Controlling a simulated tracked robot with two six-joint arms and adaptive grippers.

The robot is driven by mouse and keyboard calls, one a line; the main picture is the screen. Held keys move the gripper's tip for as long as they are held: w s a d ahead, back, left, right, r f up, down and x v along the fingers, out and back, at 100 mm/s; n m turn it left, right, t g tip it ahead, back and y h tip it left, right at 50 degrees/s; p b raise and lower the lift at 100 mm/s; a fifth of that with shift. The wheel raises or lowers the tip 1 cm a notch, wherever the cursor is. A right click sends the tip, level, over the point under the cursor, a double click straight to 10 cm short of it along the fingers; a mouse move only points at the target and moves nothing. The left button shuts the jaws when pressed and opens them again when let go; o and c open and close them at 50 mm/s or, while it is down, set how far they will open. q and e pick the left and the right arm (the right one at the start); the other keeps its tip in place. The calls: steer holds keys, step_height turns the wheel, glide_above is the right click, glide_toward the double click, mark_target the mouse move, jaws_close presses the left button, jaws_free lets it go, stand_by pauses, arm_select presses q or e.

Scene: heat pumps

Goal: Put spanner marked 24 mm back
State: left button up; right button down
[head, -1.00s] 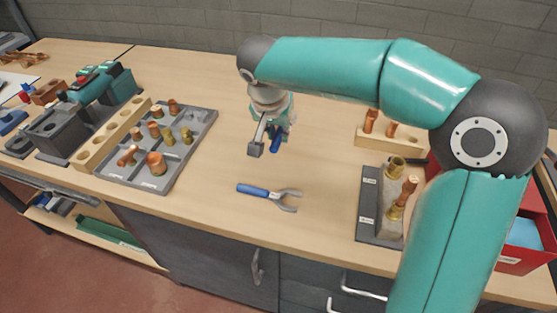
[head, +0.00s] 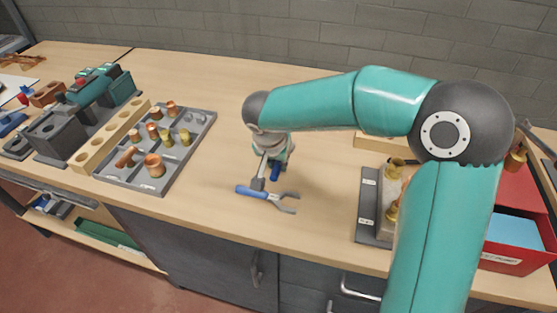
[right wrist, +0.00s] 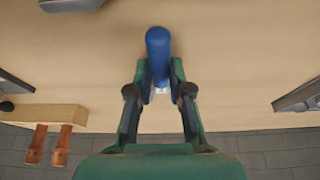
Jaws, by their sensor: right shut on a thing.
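My right gripper (head: 267,172) is shut on a blue-handled tool (head: 275,171). In the right wrist view the blue handle (right wrist: 158,55) sits between the two fingers (right wrist: 160,95), its rounded end pointing up the picture; its other end is hidden. No size marking is legible on either. My left gripper is out of view.
A grey tray (head: 190,160) with copper and brass fittings lies left, beside a wooden hole rack (head: 95,152). At right are a grey board (head: 366,200) with fittings, partly behind my arm, and a red bin (head: 515,190). The bench between is mostly clear.

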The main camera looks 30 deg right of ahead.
steer(key=c, duration=1.1)
jaws_free()
steer(key=shift+o, duration=0.2)
steer(key=shift+r, duration=0.1)
steer(key=v, duration=1.2)
